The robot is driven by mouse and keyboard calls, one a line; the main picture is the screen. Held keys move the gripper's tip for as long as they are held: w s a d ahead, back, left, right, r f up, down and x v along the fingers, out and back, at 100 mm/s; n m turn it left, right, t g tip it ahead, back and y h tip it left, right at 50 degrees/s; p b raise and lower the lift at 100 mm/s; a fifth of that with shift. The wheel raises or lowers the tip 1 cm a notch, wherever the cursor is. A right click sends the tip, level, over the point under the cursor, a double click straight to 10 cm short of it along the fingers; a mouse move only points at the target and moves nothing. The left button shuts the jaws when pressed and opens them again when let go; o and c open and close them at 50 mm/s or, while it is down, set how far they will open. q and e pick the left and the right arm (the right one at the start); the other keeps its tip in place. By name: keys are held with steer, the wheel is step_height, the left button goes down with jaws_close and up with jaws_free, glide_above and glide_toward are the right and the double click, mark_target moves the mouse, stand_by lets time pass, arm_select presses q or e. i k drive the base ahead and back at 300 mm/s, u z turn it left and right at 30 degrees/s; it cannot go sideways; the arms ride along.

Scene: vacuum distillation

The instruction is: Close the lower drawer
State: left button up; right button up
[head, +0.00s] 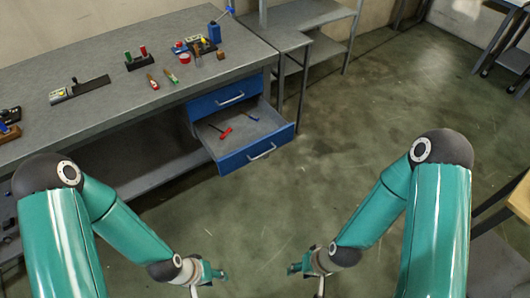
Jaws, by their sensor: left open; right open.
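The lower drawer (259,154) has a blue front with a silver handle and is pulled out from the workbench.
The grey workbench (120,62) carries several tools and small items, including a blue container (214,33). A grey shelf unit (312,15) stands behind its right end. A wooden-topped table (520,198) is at the right edge. The floor (350,120) right of the drawer is clear.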

mark_target(250, 140)
steer(key=z, duration=0.1)
steer(key=i, duration=1.1)
steer(key=u, duration=0.45)
